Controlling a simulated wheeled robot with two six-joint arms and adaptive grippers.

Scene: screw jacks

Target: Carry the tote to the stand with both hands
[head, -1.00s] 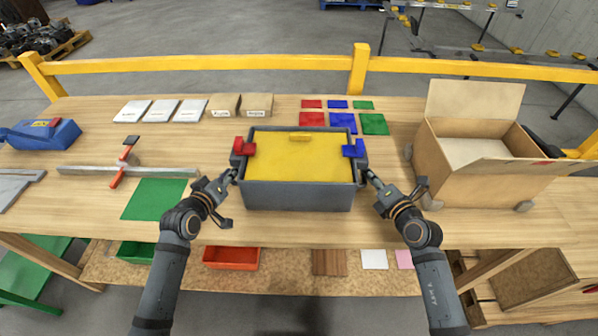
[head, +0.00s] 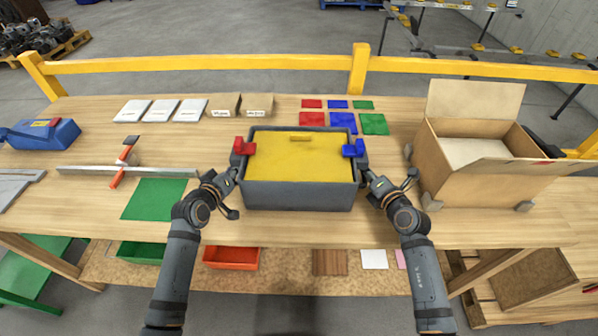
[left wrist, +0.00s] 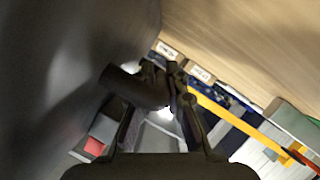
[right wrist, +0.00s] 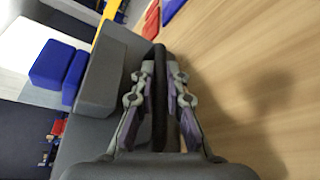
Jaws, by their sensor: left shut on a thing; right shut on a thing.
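The grey tote (head: 299,197) with a yellow top surface is at the front middle of the workbench, level. A red piece (head: 243,146) sits on its left rim and a blue piece (head: 354,148) on its right rim. My left gripper (head: 236,173) is shut on the tote's left side, its grip partly hidden. My right gripper (head: 364,177) is shut on its right side; the right wrist view shows a dark bar (right wrist: 159,90) between the fingers. I cannot tell whether the tote touches the bench, or which thing is the stand.
An open cardboard box (head: 468,150) stands close on the right. A green mat (head: 155,199) and a grey bar (head: 95,170) lie on the left. Coloured tiles (head: 343,122) and small boxes (head: 258,105) lie behind the tote. A yellow rail (head: 220,66) runs along the back.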

